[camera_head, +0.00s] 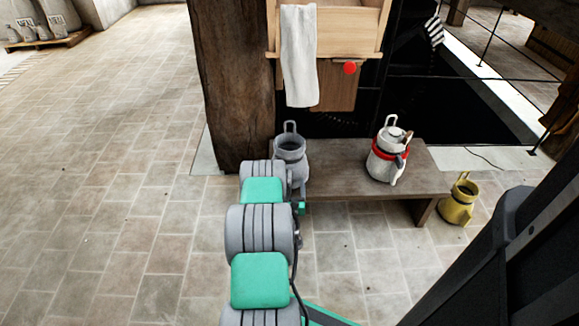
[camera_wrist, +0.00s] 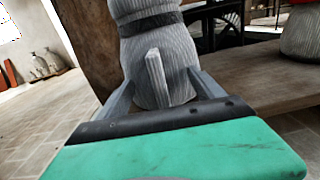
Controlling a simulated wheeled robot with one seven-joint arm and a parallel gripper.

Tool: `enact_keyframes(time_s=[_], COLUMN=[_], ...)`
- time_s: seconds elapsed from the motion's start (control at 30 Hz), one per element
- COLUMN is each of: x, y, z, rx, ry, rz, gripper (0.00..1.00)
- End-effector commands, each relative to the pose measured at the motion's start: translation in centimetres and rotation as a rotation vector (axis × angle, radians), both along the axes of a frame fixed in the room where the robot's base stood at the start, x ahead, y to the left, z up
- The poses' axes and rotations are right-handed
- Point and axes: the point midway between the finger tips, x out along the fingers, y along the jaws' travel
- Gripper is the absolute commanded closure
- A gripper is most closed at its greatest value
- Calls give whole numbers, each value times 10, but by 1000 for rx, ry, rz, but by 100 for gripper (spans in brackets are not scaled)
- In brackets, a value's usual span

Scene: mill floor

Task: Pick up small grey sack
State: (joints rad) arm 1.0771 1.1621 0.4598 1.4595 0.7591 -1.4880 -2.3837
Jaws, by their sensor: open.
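The small grey sack (camera_head: 291,150) stands upright at the left end of the low wooden bench (camera_head: 340,182), beside the thick wooden post. In the wrist view the sack (camera_wrist: 147,50) is close, ribbed and grey, with a dark band around it and a pale upright tab on its near side. My gripper (camera_wrist: 160,76) is open, with one finger on each side of the lower part of the sack. I cannot tell whether the fingers touch it. In the head view my arm hides the gripper and the sack's lower part.
A white sack with a red band (camera_head: 386,158) stands further right on the bench. A yellow sack (camera_head: 459,202) stands on the floor right of the bench. The wooden post (camera_head: 236,90) is close on the left. A white cloth (camera_head: 298,55) hangs above. The floor at left is clear.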

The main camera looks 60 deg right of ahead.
Motion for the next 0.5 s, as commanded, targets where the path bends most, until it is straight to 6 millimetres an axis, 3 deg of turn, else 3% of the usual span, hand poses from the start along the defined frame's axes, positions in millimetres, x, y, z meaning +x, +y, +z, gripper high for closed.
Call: enact_keyframes(time_s=[0.5], x=[4], y=[-9], z=[0], rx=[0], ry=[1], rz=[0], gripper=[25])
